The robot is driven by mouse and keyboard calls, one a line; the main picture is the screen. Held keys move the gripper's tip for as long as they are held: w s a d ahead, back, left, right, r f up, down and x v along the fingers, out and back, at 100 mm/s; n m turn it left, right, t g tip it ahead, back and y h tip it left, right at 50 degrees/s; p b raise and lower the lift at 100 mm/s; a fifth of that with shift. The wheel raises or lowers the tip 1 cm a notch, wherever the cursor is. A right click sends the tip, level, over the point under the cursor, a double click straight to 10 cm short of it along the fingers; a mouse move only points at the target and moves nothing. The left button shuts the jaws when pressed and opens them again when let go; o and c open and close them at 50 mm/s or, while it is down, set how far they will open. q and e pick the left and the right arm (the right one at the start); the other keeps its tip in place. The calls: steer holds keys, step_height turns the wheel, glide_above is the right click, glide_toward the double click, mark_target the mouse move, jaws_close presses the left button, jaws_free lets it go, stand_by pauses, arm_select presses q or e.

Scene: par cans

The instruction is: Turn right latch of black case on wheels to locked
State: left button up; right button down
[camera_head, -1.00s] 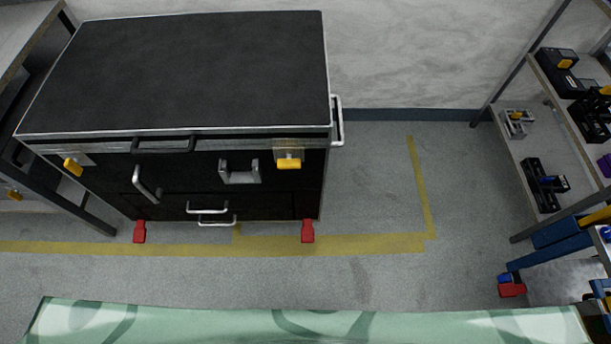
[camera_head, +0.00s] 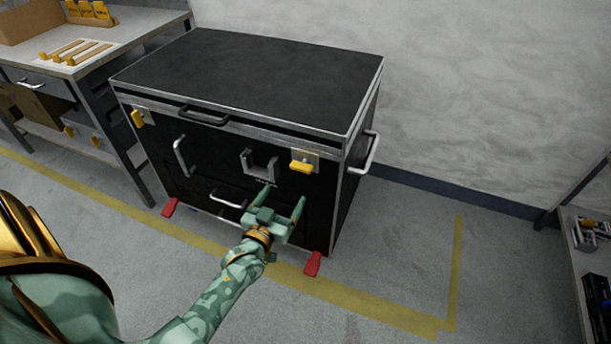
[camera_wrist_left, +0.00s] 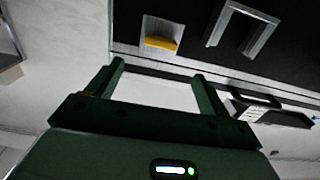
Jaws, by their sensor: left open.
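The black case on wheels (camera_head: 250,75) stands against the wall with silver edges. Its right latch (camera_head: 301,166) is a yellow lever on a silver plate, high on the front near the right corner, lying roughly level. The left latch (camera_head: 137,118) is near the left corner, tilted. My left gripper (camera_head: 284,197) is open and empty, its fingers pointing up toward the case front, below the right latch. In the left wrist view, the right latch (camera_wrist_left: 160,43) is beyond the open fingers (camera_wrist_left: 158,72), with nothing between them. My right gripper is not in view.
A silver bracket handle (camera_head: 260,164) is left of the right latch. A side handle (camera_head: 371,153) sticks out at right. Red foot pedals (camera_head: 313,264) show at the bottom. A workbench (camera_head: 70,62) is at left, a shelf (camera_head: 590,235) at right. Floor right of the case is clear.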

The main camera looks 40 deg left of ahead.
mark_target(299, 169)
arm_select(q)
steer(key=b+x, duration=0.2)
steer(key=x, duration=0.3)
steer(key=b+x, duration=0.1)
steer(key=x, duration=0.4)
steer(key=shift+w+f+b, duration=0.25)
steer(key=shift+w+b, duration=0.1)
steer(key=shift+b, duration=0.05)
steer(key=shift+w+a+r, duration=0.1)
steer(key=shift+w+r, duration=0.1)
steer(key=shift+w, duration=0.15)
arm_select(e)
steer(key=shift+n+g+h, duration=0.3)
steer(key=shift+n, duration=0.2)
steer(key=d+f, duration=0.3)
arm_select(q)
steer(key=c, duration=1)
